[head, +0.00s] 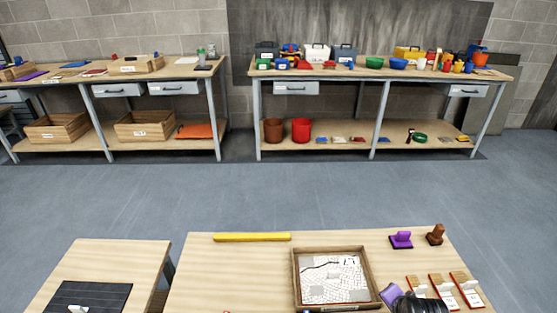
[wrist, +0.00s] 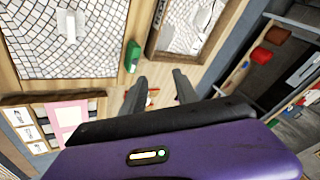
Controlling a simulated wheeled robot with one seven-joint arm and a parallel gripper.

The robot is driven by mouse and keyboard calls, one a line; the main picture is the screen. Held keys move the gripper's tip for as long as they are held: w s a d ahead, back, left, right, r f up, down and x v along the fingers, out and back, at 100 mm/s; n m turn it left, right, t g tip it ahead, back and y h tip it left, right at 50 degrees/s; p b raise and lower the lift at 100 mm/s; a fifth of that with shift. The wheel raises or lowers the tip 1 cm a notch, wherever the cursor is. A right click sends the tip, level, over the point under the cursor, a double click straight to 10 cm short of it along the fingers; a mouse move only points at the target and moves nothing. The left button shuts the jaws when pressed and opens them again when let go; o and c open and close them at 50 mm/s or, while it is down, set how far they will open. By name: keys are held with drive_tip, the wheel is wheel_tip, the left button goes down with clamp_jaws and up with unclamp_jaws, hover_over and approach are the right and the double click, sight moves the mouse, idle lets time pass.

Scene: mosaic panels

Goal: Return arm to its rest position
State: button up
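My gripper (wrist: 160,76) shows in the wrist view with its two dark fingers apart. Nothing is held between them; small red and white items show beyond on the wooden bench. The purple and black wrist housing fills the bottom of that view. In the head view part of my purple and black arm (head: 393,294) shows at the bottom edge, right of the mosaic tray, and the fingertips cannot be made out there. The wooden mosaic tray (head: 296,276) lies on the near bench with a pale tiled panel (head: 333,274) inside.
The near bench (head: 225,275) holds a yellow bar (head: 252,237), a purple stamp-like object (head: 401,240), a brown one (head: 435,235) and red-edged holders (head: 441,286). A green object (wrist: 133,56) lies between framed panels. Open floor (head: 230,195) separates this bench from the loaded back benches.

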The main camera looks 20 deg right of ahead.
drive_tip(key=s+a+r+n+t, duration=0.95)
drive_tip(key=a+r+n, duration=0.3)
drive_tip(key=r, duration=0.25)
drive_tip(key=s+a+r+n+y, duration=0.1)
drive_tip(key=s+a+r, duration=0.3)
drive_tip(key=s, duration=0.5)
drive_tip(key=s+a+r+n+y, duration=0.1)
drive_tip(key=s+a+r, duration=0.3)
drive_tip(key=s, duration=0.5)
drive_tip(key=shift+a+n+y, duration=0.35)
drive_tip(key=shift+a+y, duration=0.25)
drive_tip(key=shift+a, duration=0.45)
